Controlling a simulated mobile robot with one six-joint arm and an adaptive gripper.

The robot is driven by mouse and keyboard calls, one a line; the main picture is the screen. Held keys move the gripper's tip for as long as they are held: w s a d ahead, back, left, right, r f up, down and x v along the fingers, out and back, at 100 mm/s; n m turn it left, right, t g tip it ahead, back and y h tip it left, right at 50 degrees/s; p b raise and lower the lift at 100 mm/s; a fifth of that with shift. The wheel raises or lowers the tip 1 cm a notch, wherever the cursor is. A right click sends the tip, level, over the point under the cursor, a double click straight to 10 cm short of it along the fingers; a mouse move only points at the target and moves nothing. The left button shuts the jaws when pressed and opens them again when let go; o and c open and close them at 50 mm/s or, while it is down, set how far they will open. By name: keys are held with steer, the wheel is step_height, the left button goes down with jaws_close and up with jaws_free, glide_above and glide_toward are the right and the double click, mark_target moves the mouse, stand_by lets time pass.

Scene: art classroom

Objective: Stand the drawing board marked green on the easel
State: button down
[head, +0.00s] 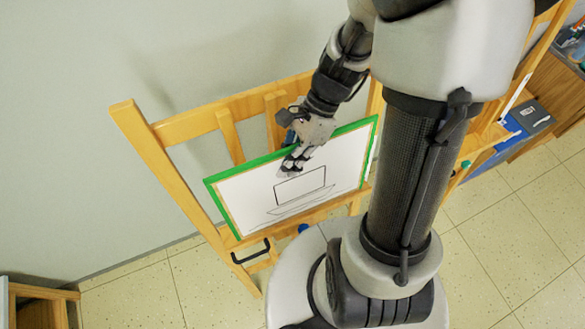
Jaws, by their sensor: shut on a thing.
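The drawing board (248,202) has a green edge and white paper with a dark line drawing. In the head view it stands tilted at the wooden easel (158,153), with its lower edge along the easel's ledge. Whether the ledge bears its weight I cannot tell. My gripper (292,163) is shut on the board's top edge, near the middle. One finger lies over the front face; the other is hidden behind the board. My column hides part of the scene to the right of the board.
A wooden cabinet (555,92) stands at the right, with a blue item and a dark box (530,115) beside it. A wooden piece of furniture (40,292) is at the bottom left. The wall is behind the easel. Tiled floor (130,295) is clear at the front left.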

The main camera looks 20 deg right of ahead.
steer(key=shift+w+f+b, duration=1.3)
steer(key=shift+w+f, duration=0.4)
steer(key=shift+f, duration=0.15)
steer(key=c, duration=1.7)
jaws_free()
steer(key=shift+o, duration=0.5)
steer(key=o, duration=0.3)
steer(key=shift+r, duration=0.1)
